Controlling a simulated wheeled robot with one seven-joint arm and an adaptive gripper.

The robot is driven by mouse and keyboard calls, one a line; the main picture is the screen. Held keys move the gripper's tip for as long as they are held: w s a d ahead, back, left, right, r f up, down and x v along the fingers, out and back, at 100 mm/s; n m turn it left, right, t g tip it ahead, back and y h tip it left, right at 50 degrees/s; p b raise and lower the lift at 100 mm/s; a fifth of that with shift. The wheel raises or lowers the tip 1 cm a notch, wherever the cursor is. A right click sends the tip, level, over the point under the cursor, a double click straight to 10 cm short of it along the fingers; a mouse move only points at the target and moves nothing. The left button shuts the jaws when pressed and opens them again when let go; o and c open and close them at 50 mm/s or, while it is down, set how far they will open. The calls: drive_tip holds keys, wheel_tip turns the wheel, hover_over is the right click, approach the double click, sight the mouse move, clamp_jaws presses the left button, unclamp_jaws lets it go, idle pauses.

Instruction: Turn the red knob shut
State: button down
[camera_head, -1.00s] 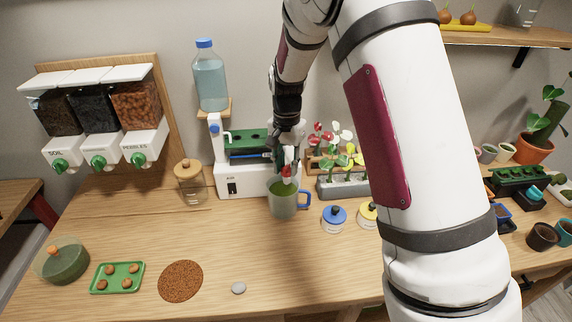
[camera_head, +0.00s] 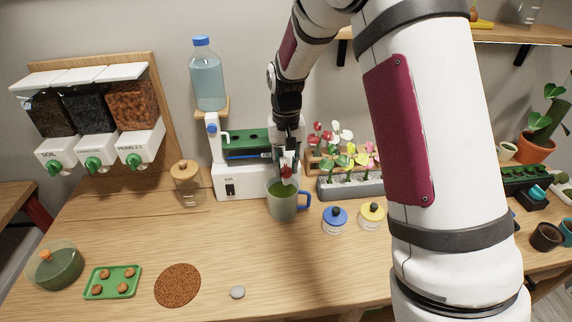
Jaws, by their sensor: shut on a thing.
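The red knob (camera_head: 286,171) is a small red piece on the white dispensing machine (camera_head: 232,182), just above a green-grey mug (camera_head: 283,205) with a blue handle. My gripper (camera_head: 286,160) points down from above and is shut on the red knob. The dark fingers cover part of the knob, so its exact angle is hard to tell. The mug stands upright on the table under the knob, with green showing inside it.
A grey planter with flowers (camera_head: 352,186) is close on the right, with blue (camera_head: 335,220) and yellow (camera_head: 371,215) lidded jars in front.

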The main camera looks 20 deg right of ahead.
sight(286, 167)
drive_tip(key=shift+w, duration=0.1)
idle(0.3)
drive_tip(key=c, duration=1.3)
unclamp_jaws()
wheel_tip(286, 167, up, 12)
drive_tip(key=shift+r, duration=0.1)
